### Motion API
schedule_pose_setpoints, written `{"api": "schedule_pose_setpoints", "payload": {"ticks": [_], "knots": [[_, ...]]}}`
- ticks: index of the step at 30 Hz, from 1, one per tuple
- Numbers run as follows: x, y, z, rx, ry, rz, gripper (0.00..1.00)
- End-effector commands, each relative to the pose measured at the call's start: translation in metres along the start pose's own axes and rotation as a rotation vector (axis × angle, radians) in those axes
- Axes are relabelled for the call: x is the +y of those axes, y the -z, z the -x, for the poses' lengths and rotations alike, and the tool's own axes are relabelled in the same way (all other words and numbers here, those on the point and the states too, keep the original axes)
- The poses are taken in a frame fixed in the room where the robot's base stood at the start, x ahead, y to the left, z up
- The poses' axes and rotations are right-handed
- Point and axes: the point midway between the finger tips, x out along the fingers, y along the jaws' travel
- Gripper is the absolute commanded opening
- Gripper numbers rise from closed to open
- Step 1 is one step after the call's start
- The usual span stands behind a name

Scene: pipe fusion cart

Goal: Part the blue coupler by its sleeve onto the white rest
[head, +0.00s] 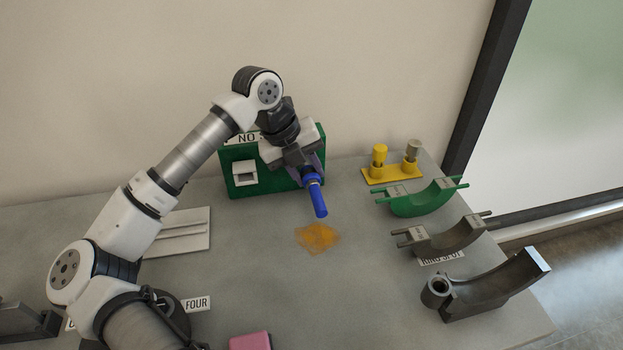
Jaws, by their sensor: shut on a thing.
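The blue coupler (318,200) is a short blue tube with a narrow band near its upper end. My gripper (310,173) is shut on its upper end and holds it tilted, lower end toward the front, before the green panel. I cannot tell exactly which part of the coupler the fingers grip. A flat off-white plate with a raised strip (190,230), perhaps the white rest, lies on the table to the left, partly behind my arm. Nothing shows on its visible part.
The green panel (238,157) carries a pale square fitting and a partly hidden sign. An orange stain (318,237) marks the table below the coupler. Yellow posts (379,158), a green cradle (420,203) and two grey cradles stand right. A pink block (250,341) lies in front. Mid-table is clear.

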Motion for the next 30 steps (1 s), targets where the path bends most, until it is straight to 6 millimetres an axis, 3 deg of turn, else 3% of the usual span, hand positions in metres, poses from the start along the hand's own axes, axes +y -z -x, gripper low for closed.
{"api": "schedule_pose_setpoints", "payload": {"ticks": [30], "knots": [[0.000, 0.041, 0.000, -0.002, 0.000, -0.001, 0.00]]}}
